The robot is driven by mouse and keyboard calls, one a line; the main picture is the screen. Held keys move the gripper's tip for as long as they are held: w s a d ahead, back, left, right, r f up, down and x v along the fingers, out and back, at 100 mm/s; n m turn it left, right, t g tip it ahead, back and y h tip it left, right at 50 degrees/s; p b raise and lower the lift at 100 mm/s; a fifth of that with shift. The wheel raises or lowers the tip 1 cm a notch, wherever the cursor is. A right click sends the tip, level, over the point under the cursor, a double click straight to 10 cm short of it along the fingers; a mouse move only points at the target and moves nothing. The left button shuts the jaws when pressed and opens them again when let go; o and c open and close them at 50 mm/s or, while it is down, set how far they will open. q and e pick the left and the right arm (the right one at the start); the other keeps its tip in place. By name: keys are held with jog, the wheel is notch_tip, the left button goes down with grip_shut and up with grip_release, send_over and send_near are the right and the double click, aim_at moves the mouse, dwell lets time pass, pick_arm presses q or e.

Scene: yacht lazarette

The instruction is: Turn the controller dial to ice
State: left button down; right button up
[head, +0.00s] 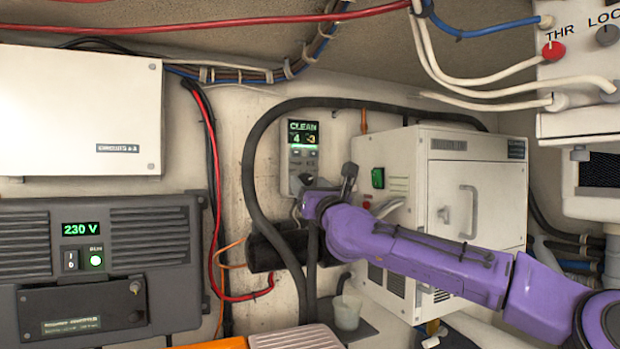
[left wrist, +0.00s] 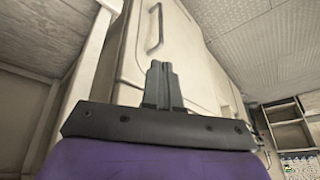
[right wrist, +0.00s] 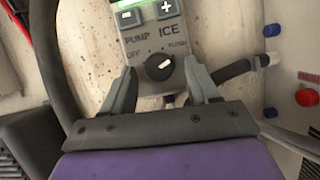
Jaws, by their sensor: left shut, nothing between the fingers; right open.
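The controller (head: 302,150) is a slim pale box on the back wall, its lit screen reading CLEAN. In the right wrist view its black dial (right wrist: 159,67) sits below the labels PUMP, ICE, OFF and FLUSH. The dial's white mark points up and right, seemingly toward FLUSH. My right gripper (right wrist: 160,82) is open, with one finger on each side of the dial; I cannot tell whether they touch it. In the head view this gripper (head: 325,188) hides the controller's lower part. My left gripper (left wrist: 160,78) is shut and empty, in front of a pale panel with a handle.
A white cabinet (head: 480,190) with a handle stands right of the controller, behind my right arm. A thick black hose (head: 250,185) loops around the controller. A grey 230 V unit (head: 95,260) is at the left. A white cup (head: 347,312) stands below.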

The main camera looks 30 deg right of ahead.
jog(key=c, duration=1.1)
jog(key=shift+o, duration=0.3)
jog(key=shift+n+y, duration=0.4)
jog(key=shift+d+n+y+b, duration=0.1)
jog(key=shift+n+y+b, duration=0.3)
jog(key=shift+n, duration=0.4)
jog(key=n+y, duration=0.2)
jog(key=n, duration=0.1)
jog(key=shift+d+n, duration=0.15)
jog(key=shift+n, duration=0.15)
jog(key=n, duration=0.1)
jog(key=n+y, duration=0.1)
jog(key=n, duration=0.1)
jog(key=shift+d+r+g+p, duration=0.1)
jog(key=shift+r+g+p, duration=0.1)
jog(key=shift+g+p, duration=0.15)
jog(key=shift+d+n+g+y+p, duration=0.1)
jog(key=shift+n+g+y+p, duration=0.25)
jog(key=shift+n+y+p, duration=0.9)
jog(key=shift+n+h+b, duration=0.35)
jog(key=shift+n+b, duration=0.2)
jog(key=shift+n, duration=0.1)
